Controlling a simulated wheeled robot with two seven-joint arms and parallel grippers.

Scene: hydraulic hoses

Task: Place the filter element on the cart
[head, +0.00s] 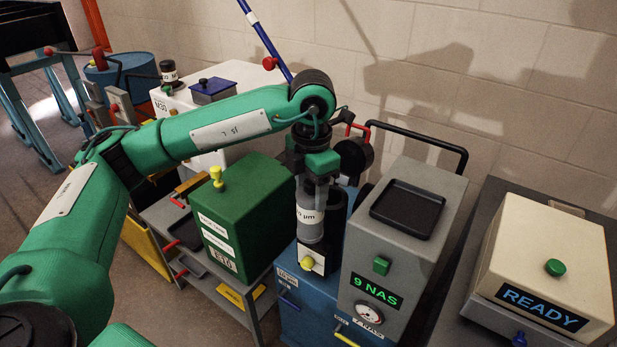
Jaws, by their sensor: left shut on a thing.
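The filter element (310,222) is a pale grey cylinder with a white label ending in "µm". My left gripper (313,180), pointing down, is shut on its upper part. The element is upright over the blue cart (303,318), in front of or inside a black holder (335,215); I cannot tell which, nor whether its lower end touches anything. A yellow knob (307,263) shows just below it. My right gripper is not in view.
A grey unit (417,187) with a black tray and a "9 NAS" display stands right of the element. A green box (247,215) stands close on the left. A cream "READY" box (547,262) is at far right. A black handle (420,135) rises behind.

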